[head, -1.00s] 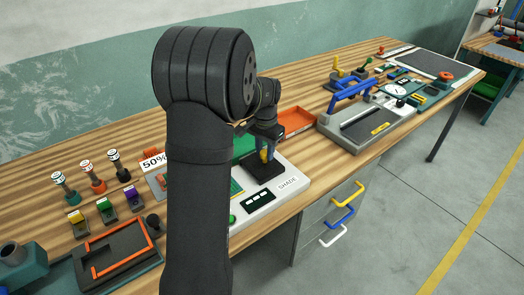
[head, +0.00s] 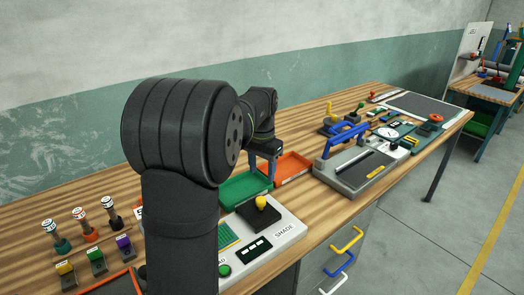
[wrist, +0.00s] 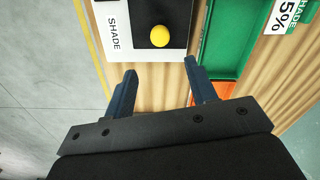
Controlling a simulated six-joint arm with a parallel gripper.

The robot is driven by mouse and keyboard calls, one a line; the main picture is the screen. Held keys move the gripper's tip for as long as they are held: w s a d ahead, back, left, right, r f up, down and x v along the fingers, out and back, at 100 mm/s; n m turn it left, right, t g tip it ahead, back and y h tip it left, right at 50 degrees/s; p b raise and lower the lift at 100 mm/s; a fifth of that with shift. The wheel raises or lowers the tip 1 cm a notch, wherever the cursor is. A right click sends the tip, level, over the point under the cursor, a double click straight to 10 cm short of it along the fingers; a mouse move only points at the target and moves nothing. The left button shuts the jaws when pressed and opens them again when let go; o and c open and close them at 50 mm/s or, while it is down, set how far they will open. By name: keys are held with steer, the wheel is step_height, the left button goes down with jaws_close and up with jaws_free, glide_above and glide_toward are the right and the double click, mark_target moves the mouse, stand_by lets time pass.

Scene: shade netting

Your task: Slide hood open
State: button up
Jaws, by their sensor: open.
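The hood, a black block (head: 258,218) with a yellow knob (head: 262,202), sits on the white device labelled SHADE (head: 290,229). A green striped patch (head: 229,235) shows on the device just left of the hood. In the wrist view the black hood (wrist: 176,14) and its round yellow knob (wrist: 159,36) lie ahead of the fingertips. My gripper (wrist: 160,70) is open with blue fingers and nothing between them. In the head view my gripper (head: 264,160) is beyond the hood, clear of the knob; my arm hides part of the device's left side.
A green tray (head: 245,188) and an orange tray (head: 293,168) lie behind the device. A grey unit with a blue handle (head: 345,137) stands to the right. Several small coloured blocks and knobbed pieces stand at left. Bare wooden bench (head: 300,205) shows between.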

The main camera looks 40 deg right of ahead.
step_height(320, 180, up, 7)
glide_above(261, 199)
steer(key=shift+d+f, duration=0.15)
steer(key=shift+d, duration=0.05)
steer(key=shift+f, duration=0.1)
stand_by(0.4)
step_height(261, 199, down, 17)
steer(key=shift+a+f, duration=0.15)
steer(key=shift+f, duration=0.05)
steer(key=shift+a, duration=0.1)
steer(key=shift+r, duration=0.1)
stand_by(0.4)
